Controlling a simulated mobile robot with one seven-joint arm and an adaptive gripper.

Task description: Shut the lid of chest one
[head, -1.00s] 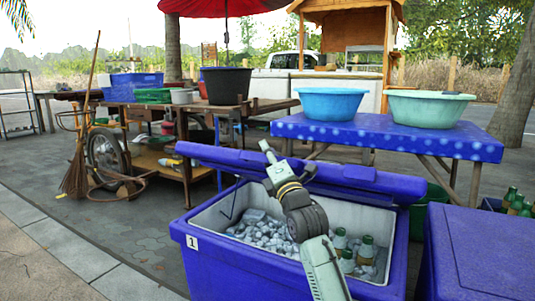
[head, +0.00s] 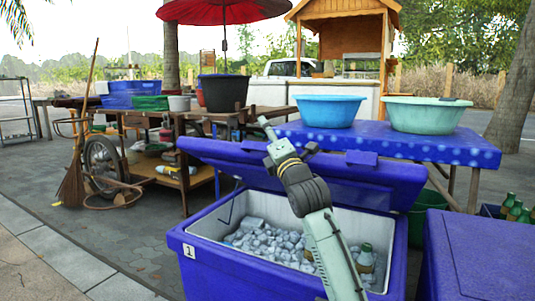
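Chest one is a blue cooler box (head: 225,262) with a white inner wall and a "1" label (head: 189,251) at its front left corner. Its blue lid (head: 385,183) stands open, tilted back behind the box opening. Ice (head: 265,240) and green bottles (head: 365,260) lie inside. My arm reaches over the box from the bottom. My gripper (head: 288,136) is in front of the lid near its upper edge. Its fingers look spread apart, with nothing between them. I cannot tell whether it touches the lid.
A second blue chest (head: 480,255) stands close at the right. A blue dotted table (head: 425,145) with a blue basin (head: 328,110) and a pale green basin (head: 425,114) stands behind the lid. A wooden cart (head: 185,185) is at the left. Pavement at the left front is clear.

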